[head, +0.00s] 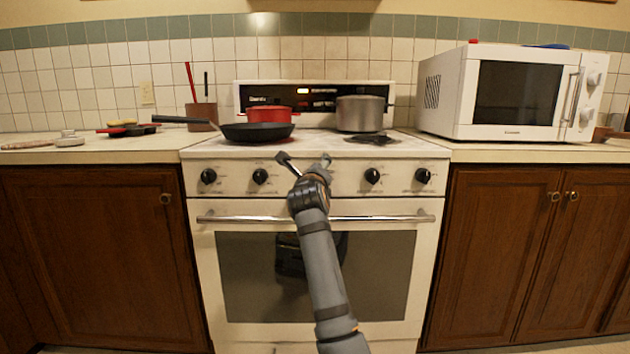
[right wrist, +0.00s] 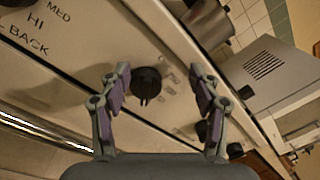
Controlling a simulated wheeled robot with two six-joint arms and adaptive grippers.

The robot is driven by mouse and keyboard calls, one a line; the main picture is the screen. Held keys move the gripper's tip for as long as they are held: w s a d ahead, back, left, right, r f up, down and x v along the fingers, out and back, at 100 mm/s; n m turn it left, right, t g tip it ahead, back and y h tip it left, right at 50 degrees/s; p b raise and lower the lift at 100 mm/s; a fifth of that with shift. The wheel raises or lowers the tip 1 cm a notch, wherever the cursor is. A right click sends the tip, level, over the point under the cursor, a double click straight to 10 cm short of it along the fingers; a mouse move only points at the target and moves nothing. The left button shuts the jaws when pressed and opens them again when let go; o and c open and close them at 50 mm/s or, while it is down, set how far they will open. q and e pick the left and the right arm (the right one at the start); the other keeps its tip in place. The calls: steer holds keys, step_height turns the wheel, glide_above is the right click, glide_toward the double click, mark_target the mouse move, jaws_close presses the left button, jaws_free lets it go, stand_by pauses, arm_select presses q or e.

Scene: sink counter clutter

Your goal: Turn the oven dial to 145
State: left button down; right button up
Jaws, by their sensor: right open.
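My right gripper (head: 304,160) is in front of the middle of the stove's control panel (head: 340,180), its two fingers spread open. In the right wrist view the open fingers (right wrist: 160,73) stand on either side of a round black dial (right wrist: 146,82), nearer the left finger. I see a gap on both sides of the dial, and nothing is held. In the head view my gripper hides the panel's middle, so the dial there is not visible. I cannot read any 145 mark. My left gripper is not in view.
Black burner knobs (head: 260,176) and (head: 372,176) flank my gripper. The oven handle (head: 360,217) runs below. A black pan (head: 258,132), red pot (head: 270,114) and steel pot (head: 360,115) stand on the stovetop. A white microwave (head: 450,95) is at right.

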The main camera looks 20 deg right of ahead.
step_height(320, 180, up, 7)
steer(key=shift+s, duration=0.1)
stand_by(1.5)
